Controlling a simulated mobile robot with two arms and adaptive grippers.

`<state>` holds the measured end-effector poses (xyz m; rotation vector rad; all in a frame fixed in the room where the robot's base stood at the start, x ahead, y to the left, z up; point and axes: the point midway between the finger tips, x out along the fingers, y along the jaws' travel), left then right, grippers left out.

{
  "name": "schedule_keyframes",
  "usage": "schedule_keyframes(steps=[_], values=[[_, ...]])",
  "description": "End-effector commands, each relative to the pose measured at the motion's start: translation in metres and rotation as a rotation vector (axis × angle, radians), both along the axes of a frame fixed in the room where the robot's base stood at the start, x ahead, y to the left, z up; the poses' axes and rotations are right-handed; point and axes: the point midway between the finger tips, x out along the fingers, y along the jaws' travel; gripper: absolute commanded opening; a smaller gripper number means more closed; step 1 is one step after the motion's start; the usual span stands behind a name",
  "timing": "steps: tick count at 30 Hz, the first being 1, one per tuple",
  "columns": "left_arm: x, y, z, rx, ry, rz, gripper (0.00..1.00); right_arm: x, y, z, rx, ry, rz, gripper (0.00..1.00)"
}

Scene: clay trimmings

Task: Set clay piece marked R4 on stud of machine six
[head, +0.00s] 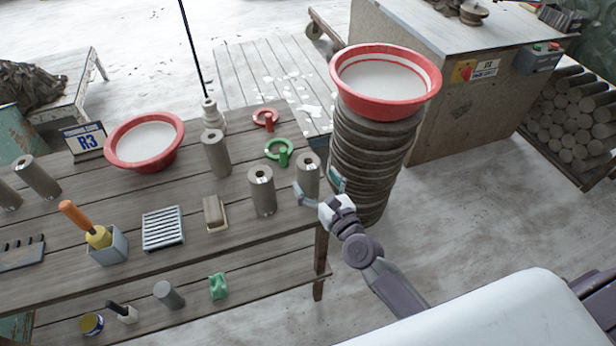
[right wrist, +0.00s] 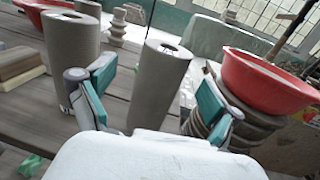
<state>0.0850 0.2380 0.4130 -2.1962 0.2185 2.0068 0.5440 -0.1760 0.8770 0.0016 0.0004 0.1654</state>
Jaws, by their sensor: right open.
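Several grey clay cylinders with holes in their tops stand on the slatted wooden table; their marks are too small to read, so I cannot tell which is R4. My right gripper (head: 318,184) is open at the table's right end. Its fingers are on either side of one clay cylinder (head: 308,172). In the right wrist view this cylinder (right wrist: 160,84) stands upright between the teal finger pads, with gaps visible. Another clay cylinder (head: 262,190) stands just left of it. A machine cabinet (head: 440,110) stands behind; its label is unclear. No stud is clearly visible. My left gripper is out of view.
A red-rimmed basin (head: 386,80) sits on a stack of dark discs (head: 372,150) close right of my gripper.

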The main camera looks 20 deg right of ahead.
Motion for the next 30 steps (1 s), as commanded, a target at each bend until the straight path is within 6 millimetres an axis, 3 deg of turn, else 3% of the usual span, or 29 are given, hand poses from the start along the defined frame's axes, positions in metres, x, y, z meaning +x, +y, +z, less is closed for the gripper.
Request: schedule_keyframes(steps=[9,18,30], values=[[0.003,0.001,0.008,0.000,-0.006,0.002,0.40,0.044,0.003,-0.001,-0.002,-0.001,-0.001,0.91],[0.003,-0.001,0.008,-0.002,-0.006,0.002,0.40,0.047,0.004,-0.002,-0.001,-0.001,0.000,0.89],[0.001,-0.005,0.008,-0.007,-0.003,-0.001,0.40,0.047,0.003,-0.002,-0.002,0.000,-0.001,0.23]])
